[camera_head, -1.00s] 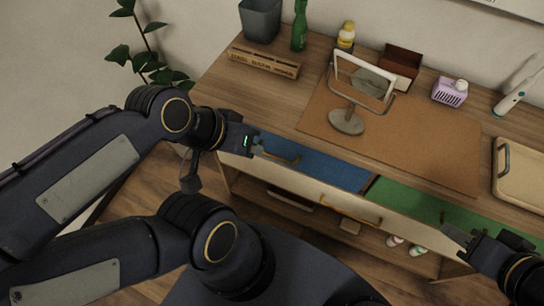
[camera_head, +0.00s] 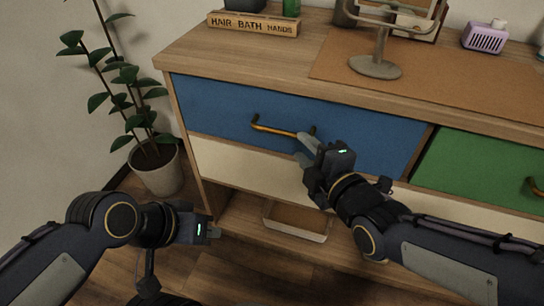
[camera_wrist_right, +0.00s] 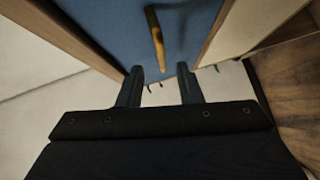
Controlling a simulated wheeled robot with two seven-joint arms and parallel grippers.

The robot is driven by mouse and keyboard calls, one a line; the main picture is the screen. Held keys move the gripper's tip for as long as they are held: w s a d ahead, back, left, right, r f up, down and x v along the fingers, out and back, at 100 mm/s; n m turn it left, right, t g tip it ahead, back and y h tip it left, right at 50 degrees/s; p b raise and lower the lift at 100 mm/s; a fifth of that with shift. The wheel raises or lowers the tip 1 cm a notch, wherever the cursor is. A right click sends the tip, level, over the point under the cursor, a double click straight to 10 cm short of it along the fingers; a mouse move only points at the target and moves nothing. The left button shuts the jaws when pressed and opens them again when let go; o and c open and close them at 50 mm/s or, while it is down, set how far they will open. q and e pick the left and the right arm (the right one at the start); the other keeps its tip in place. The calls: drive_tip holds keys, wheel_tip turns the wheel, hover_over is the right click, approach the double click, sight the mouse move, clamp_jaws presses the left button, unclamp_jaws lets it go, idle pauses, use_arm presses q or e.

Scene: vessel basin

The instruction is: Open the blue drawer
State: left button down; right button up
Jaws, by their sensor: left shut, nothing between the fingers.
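The blue drawer (camera_head: 225,105) is in the cabinet's upper left and its front looks flush with the cabinet. Its brass bar handle (camera_head: 275,128) runs across the front. My right gripper (camera_head: 307,144) is at the handle's right end with its fingers apart. In the right wrist view, the handle (camera_wrist_right: 155,38) points down toward the gap between the open fingers (camera_wrist_right: 161,86); nothing is clamped, and I cannot tell whether a finger touches it. My left gripper (camera_head: 214,232) is shut and empty, low and left, in front of the cabinet.
A green drawer (camera_head: 480,172) is to the right and a cream drawer front (camera_head: 235,165) lies below the blue one. A potted plant (camera_head: 158,168) stands left of the cabinet. A mirror stand (camera_head: 376,67) and a wooden sign (camera_head: 253,23) are on top. A tray (camera_head: 297,222) sits on the lower shelf.

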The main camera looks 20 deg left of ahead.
sight(285, 134)
drive_tip(key=shift+n, duration=0.3)
drive_tip(key=b+x, duration=0.1)
drive_tip(key=x, duration=0.3)
drive_tip(key=b+x, duration=0.1)
drive_tip(key=x, duration=0.3)
drive_tip(key=shift+s+a, duration=0.2)
drive_tip(key=shift+a, duration=0.1)
clamp_jaws()
